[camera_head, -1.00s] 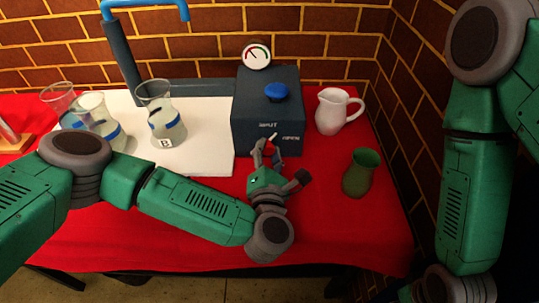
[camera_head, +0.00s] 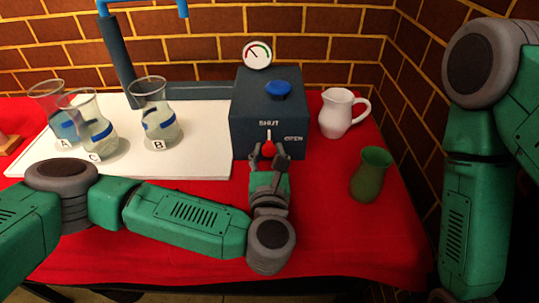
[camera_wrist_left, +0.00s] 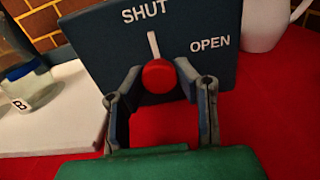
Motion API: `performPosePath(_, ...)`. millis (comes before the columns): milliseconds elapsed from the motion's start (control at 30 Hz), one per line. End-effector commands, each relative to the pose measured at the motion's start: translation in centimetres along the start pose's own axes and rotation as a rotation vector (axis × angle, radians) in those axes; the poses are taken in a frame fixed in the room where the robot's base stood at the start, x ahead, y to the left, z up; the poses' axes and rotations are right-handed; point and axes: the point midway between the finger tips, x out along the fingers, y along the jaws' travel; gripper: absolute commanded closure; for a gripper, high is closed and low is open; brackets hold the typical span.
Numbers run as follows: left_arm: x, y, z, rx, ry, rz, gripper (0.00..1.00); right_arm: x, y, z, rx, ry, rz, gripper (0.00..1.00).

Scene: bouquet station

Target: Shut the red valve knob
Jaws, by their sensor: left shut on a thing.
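The red valve knob (camera_wrist_left: 158,74) is on the front face of a dark blue box (camera_wrist_left: 105,50). Its white pointer (camera_wrist_left: 153,45) stands nearly upright, toward the word SHUT. In the head view the knob (camera_head: 268,146) shows only in part above my left gripper (camera_head: 268,152). In the wrist view the fingers of my left gripper (camera_wrist_left: 160,85) are on both sides of the knob, shut on it. My right arm stands at the right edge; its gripper is out of view.
Glass flasks A (camera_head: 63,125), C (camera_head: 99,141) and B (camera_head: 159,122) stand on a white board (camera_head: 200,160) at left. A white jug (camera_head: 337,117) and a green vase (camera_head: 369,177) stand right of the box. A blue knob and a gauge (camera_head: 257,54) are above.

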Motion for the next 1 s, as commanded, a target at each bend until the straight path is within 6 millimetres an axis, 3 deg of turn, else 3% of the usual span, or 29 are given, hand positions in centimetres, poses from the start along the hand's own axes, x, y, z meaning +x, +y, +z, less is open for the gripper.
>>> performPosePath(600, -0.26, -0.2, -0.09, -0.039, 0.004, -0.005, 1.0, 0.33, 0.0, 0.01, 0.0, 0.0, 0.0, 1.0)
performPosePath(633, -0.26, -0.2, -0.07, -0.039, 0.004, -0.005, 0.64, 0.33, 0.0, 0.01, 0.0, 0.0, 0.0, 1.0)
performPosePath(667, -0.26, -0.2, -0.05, -0.039, 0.003, -0.005, 0.54, 0.33, 0.0, 0.01, 0.0, 0.0, 0.0, 1.0)
performPosePath(1000, -0.2, -0.13, 0.09, -0.04, 0.0, -0.003, 0.53, 0.28, -0.01, 0.12, 0.0, 0.002, 0.0, 1.0)
